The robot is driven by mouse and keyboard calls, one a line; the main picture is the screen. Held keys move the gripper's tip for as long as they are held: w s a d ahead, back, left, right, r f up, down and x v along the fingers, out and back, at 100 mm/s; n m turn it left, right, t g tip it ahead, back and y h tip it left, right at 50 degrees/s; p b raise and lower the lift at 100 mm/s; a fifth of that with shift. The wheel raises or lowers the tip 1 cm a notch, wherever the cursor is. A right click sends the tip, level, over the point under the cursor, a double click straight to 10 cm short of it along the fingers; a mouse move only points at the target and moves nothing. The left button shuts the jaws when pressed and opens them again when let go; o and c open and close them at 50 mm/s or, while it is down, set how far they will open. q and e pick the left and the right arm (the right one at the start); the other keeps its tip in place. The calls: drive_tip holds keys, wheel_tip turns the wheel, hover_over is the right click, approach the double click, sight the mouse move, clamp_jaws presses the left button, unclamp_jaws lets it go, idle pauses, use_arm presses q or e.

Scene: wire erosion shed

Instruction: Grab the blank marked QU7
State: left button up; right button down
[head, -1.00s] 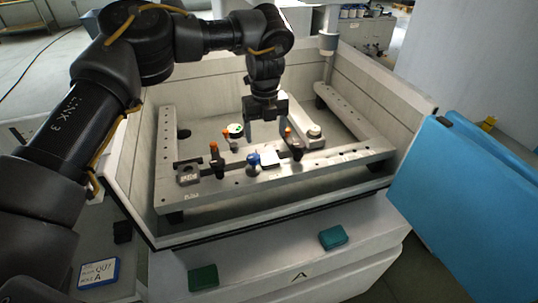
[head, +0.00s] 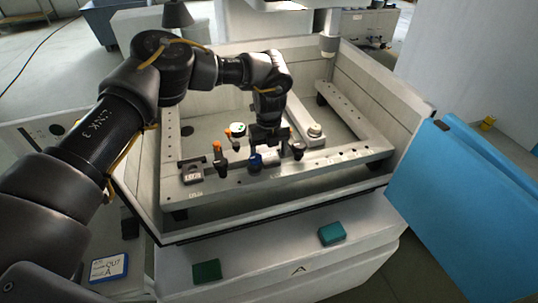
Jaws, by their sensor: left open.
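My left gripper (head: 267,143) is open. It points down over the front rail of the metal frame (head: 335,162) inside the tank, close behind a blue-knobbed clamp (head: 255,161). A pale piece beside that clamp is now hidden by the gripper. A small dark-grey block (head: 192,176) with a label lies at the left end of the rail; I cannot read its label surely. A blue-edged card (head: 109,268) at lower left reads QU7 and A. I cannot read QU7 on any blank. My right gripper is not in view.
Orange-topped clamps (head: 218,158) stand on the front rail. A round white-topped piece (head: 237,130) and a pale round piece (head: 314,131) sit farther back. Tank walls (head: 140,178) surround the frame. A blue panel (head: 460,190) stands at right. Green (head: 207,271) and teal (head: 332,233) blocks lie in front.

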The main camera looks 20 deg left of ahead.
sight(269, 154)
use_arm(q)
drive_tip(key=shift+c, duration=0.4)
drive_tip(key=c, duration=1.5)
wheel_tip(269, 154, up, 10)
drive_tip(key=b, duration=0.3)
drive_tip(key=shift+c, duration=0.2)
